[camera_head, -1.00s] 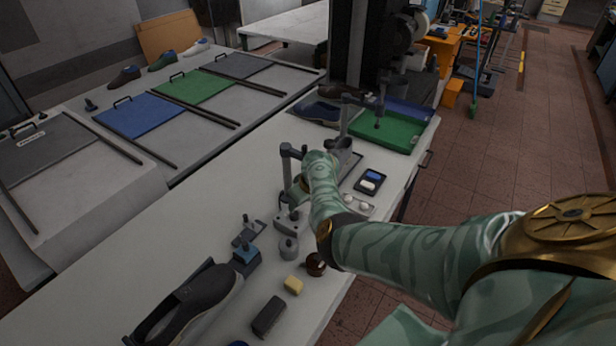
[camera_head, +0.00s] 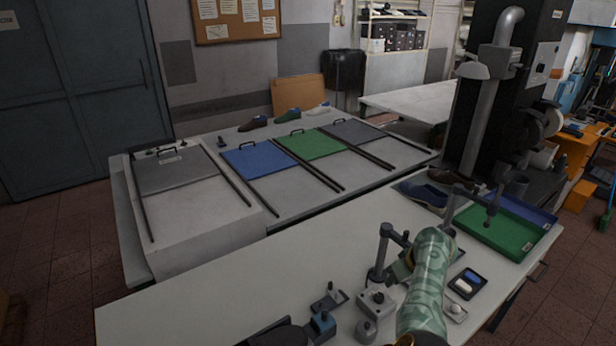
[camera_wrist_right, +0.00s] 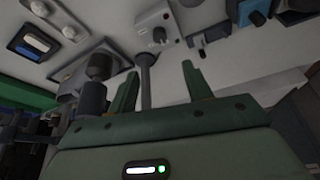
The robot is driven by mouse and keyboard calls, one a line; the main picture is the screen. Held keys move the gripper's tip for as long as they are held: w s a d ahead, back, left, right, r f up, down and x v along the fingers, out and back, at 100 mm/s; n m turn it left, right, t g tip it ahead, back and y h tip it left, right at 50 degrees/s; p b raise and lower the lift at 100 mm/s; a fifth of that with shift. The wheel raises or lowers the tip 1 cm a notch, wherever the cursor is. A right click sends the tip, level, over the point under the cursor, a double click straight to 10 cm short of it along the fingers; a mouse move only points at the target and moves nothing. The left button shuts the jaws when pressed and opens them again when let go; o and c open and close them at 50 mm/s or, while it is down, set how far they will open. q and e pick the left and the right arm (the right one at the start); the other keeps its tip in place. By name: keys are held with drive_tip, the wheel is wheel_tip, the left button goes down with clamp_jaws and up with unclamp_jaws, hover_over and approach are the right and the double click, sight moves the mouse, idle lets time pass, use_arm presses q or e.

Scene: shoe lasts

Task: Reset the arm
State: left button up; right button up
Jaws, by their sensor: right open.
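My right arm, green with a wavy pattern, reaches over the near bench from the bottom edge in the head view. Its gripper (camera_head: 397,268) is at a grey post with a jointed arm (camera_head: 381,250), partly hidden by the wrist. In the right wrist view my right gripper (camera_wrist_right: 160,82) is open, with its two green fingers apart. A grey rod (camera_wrist_right: 145,82) shows between the fingers; I cannot tell whether they touch it. My left gripper is in neither view.
The near bench (camera_head: 190,305) holds a grey box with knobs (camera_head: 376,302), a small black tray (camera_head: 467,283), a green tray (camera_head: 495,232) and a blue shoe (camera_head: 423,194). Its left part is clear. Behind it, another bench carries blue (camera_head: 257,159) and green (camera_head: 310,144) panels.

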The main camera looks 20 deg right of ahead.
drive_tip(key=s+d+r+n+h, duration=0.25)
drive_tip(key=s+d+h, duration=0.5)
drive_tip(key=s, duration=0.65)
drive_tip(key=s+a+r+n+t+y, duration=0.1)
drive_tip(key=s+a+r+n, duration=0.15)
drive_tip(key=s+a, duration=0.5)
drive_tip(key=s+a+r+n+t+y, duration=0.15)
drive_tip(key=s+a+r, duration=0.3)
drive_tip(key=a, duration=0.55)
drive_tip(key=s+a+f+g+y+b, duration=0.15)
drive_tip(key=f+b, duration=0.25)
drive_tip(key=f, duration=0.9)
drive_tip(key=s+a+f+m+g+y+b, duration=0.1)
drive_tip(key=s+a+f+b, duration=0.15)
drive_tip(key=f, duration=1.15)
drive_tip(key=s+a+f+g+y+b, duration=0.15)
drive_tip(key=f+b, duration=0.35)
drive_tip(key=f, duration=0.8)
drive_tip(key=s+f+m+g+b, duration=0.2)
drive_tip(key=s+f+b, duration=0.6)
drive_tip(key=s+f, duration=1.1)
wheel_tip(320, 180, down, 4)
drive_tip(key=shift+d+r+m+y, duration=0.15)
drive_tip(key=shift+d+m+y, duration=0.15)
drive_tip(key=shift+d+m, duration=0.05)
drive_tip(key=shift+s, duration=0.1)
